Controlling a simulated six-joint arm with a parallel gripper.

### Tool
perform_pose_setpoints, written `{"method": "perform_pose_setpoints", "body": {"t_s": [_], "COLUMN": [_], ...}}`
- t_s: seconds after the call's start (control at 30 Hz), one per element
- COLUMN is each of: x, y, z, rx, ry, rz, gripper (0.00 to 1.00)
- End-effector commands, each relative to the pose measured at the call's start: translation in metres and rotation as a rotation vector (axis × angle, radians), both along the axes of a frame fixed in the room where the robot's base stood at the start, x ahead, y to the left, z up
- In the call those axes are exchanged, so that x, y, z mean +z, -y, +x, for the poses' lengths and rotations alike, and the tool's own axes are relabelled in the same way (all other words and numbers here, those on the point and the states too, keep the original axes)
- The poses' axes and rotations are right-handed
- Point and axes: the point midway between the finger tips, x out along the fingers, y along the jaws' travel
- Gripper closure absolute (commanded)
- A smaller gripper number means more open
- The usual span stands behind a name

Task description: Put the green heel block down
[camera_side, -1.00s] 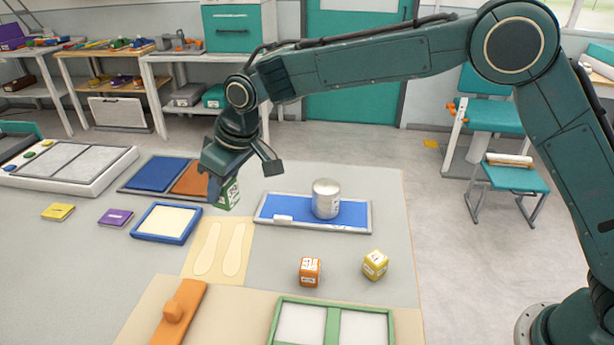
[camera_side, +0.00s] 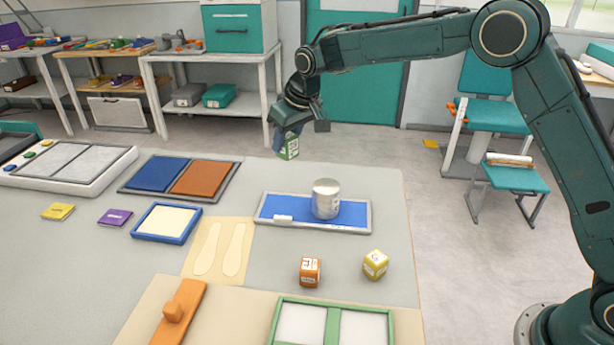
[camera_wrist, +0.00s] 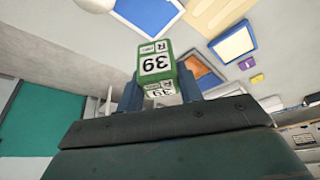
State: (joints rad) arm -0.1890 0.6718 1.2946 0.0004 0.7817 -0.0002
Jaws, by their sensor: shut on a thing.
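The green heel block (camera_side: 289,148) is held in the jaws of my gripper (camera_side: 285,138), up in the air behind the blue tray. The far finger is partly hidden in the side view.
A blue tray (camera_side: 350,221) holds a silver can (camera_side: 326,199) and a small white piece. Orange (camera_side: 309,271) and yellow (camera_side: 375,264) blocks stand nearer. A two-panel blue and brown tray (camera_side: 160,172) lies left. Bare grey table lies between the trays.

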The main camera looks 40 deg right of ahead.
Motion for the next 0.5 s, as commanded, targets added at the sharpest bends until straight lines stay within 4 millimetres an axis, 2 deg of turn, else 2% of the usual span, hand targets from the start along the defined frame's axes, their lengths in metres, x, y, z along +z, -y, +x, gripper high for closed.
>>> {"method": "perform_pose_setpoints", "body": {"t_s": [0.03,0.2,0.5], "x": [0.000,0.001,0.001], "y": [0.022,0.087,0.202], "z": [0.004,0.012,0.010], "rx": [-0.039,-0.157,-0.361], "ry": [0.000,0.000,-0.001], "rz": [0.000,0.000,0.000], "gripper": [0.88,0.88,0.88]}}
